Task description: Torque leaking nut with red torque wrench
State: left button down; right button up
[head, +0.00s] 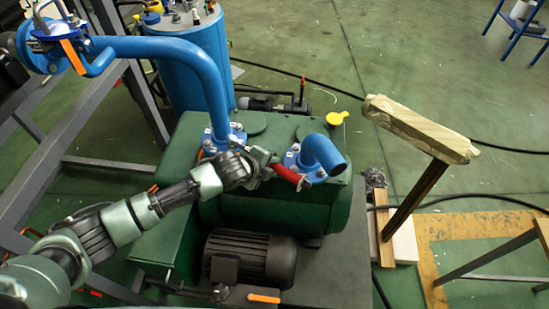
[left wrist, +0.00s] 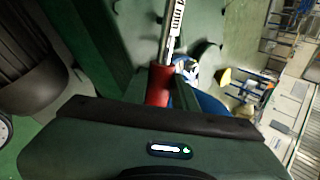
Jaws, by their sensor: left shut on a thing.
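The red torque wrench (head: 288,174) shows as a red handle at the front of the short blue pipe's flange. In the left wrist view its red handle (left wrist: 159,84) runs into a silver shaft that points away from me. My left gripper (head: 270,165) is shut on the wrench above the green tank. The wrench's far end lies near the blue flange (head: 318,177) and its nuts. I cannot tell whether it touches a nut, nor which nut leaks. My right gripper is not in view.
The green tank (head: 285,207) carries two blue pipes, the taller pipe (head: 215,80) just behind my arm. A dark motor (head: 250,258) sits in front. A yellow cap (head: 337,118) is behind the flange. Green floor is open beyond.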

pick_arm(q)
jog(key=shift+s+r, duration=0.1)
jog(key=shift+r, duration=0.05)
jog(key=shift+s+a+m+g+h+p, duration=0.5)
jog(key=shift+s+a+m+h, duration=0.3)
jog(key=shift+s+a+m, duration=0.35)
jog(key=shift+d, duration=0.1)
